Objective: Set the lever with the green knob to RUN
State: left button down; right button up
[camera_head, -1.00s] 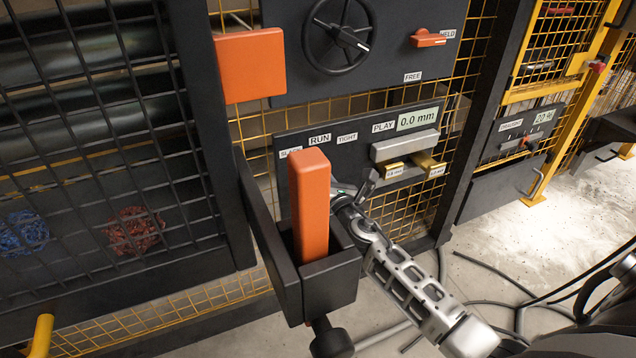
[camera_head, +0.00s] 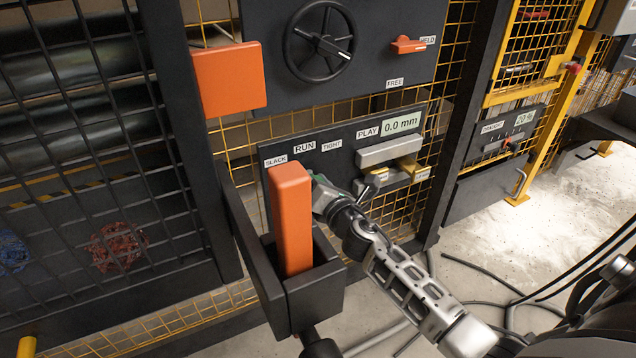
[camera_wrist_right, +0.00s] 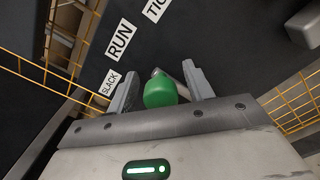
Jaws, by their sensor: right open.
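In the right wrist view, the round green knob (camera_wrist_right: 160,91) sits between the two fingers of my right gripper (camera_wrist_right: 159,84). The fingers are open, with gaps beside the knob. A short grey lever stem shows behind it. The RUN label (camera_wrist_right: 121,41) lies above and left of the knob, between SLACK (camera_wrist_right: 110,83) and TIGHT (camera_wrist_right: 156,8). In the head view, my right gripper (camera_head: 325,190) is at the dark panel (camera_head: 350,150), below the RUN (camera_head: 304,147) and TIGHT labels; the orange post partly hides this area. My left gripper is not in view.
An orange post (camera_head: 291,220) in a black holder (camera_head: 318,295) stands just left of my right gripper. A display (camera_head: 400,122) reads 0.0 mm beside PLAY. A grey bar (camera_head: 388,152) and yellow pieces (camera_head: 408,168) sit to the right. A black handwheel (camera_head: 318,42) is above.

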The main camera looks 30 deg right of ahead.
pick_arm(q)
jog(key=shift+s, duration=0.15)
pick_arm(e)
jog(key=s+a, duration=0.1)
jog(key=s, duration=1.4)
jog(key=shift+s, duration=0.4)
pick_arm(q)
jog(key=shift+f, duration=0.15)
pick_arm(e)
jog(key=shift+a, duration=0.1)
